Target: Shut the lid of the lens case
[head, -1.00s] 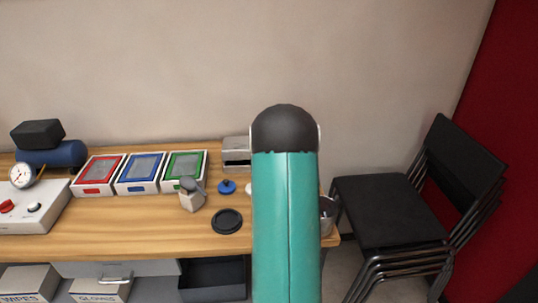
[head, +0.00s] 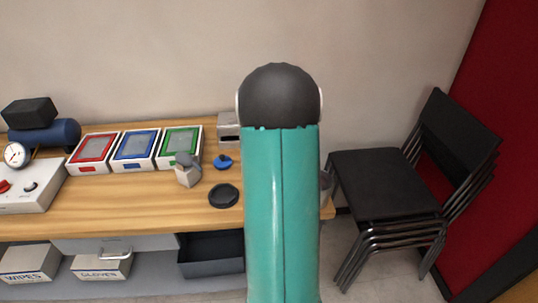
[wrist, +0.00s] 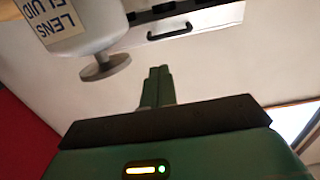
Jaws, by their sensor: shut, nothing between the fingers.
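No lens case can be made out for certain. In the head view a small grey many-sided box (head: 187,175) with a tilted grey top stands on the wooden bench (head: 130,212); it may be the case, but I cannot tell. A round black dish or disc (head: 223,195) lies to its right. My gripper (wrist: 158,72) shows in the wrist view with its green fingers shut and empty, apart from the things around it. In the head view my own arm hides the gripper and the bench's right part.
A white bottle labelled LENS FLUID (wrist: 80,22) appears upside down near my gripper in the wrist view. A blue knobbed piece (head: 222,161) and red, blue and green framed trays (head: 137,148) are on the bench. An open dark drawer (head: 210,258) is below. Stacked chairs (head: 385,190) stand right.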

